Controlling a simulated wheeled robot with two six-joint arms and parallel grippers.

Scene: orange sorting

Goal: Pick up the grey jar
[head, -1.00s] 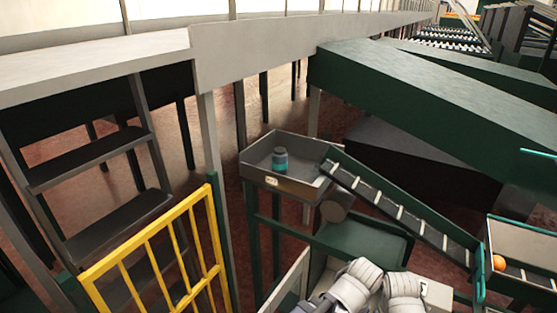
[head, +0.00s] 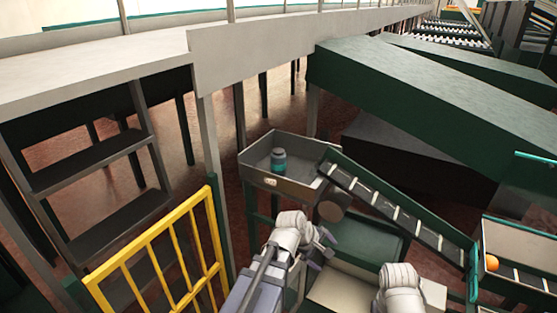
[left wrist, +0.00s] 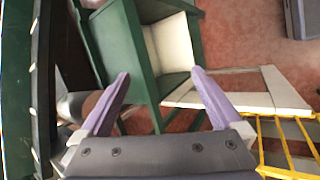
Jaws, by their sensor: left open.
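The grey jar (head: 279,160), with a teal band, stands upright in a shallow grey tray (head: 262,181) on a green stand, near the middle of the head view. My left gripper (head: 322,247) is below and to the right of the tray, apart from the jar. In the left wrist view my left gripper (left wrist: 160,80) is open with nothing between its purple fingers. I cannot make out the jar in that view. My right arm shows at the bottom of the head view, but its gripper is out of sight.
A belt conveyor (head: 400,215) slopes from beside the tray down to a right-hand bin holding an orange (head: 491,263). A yellow railing (head: 165,250) stands at the left. A large green beam (head: 430,100) crosses the upper right. Space above the tray looks free.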

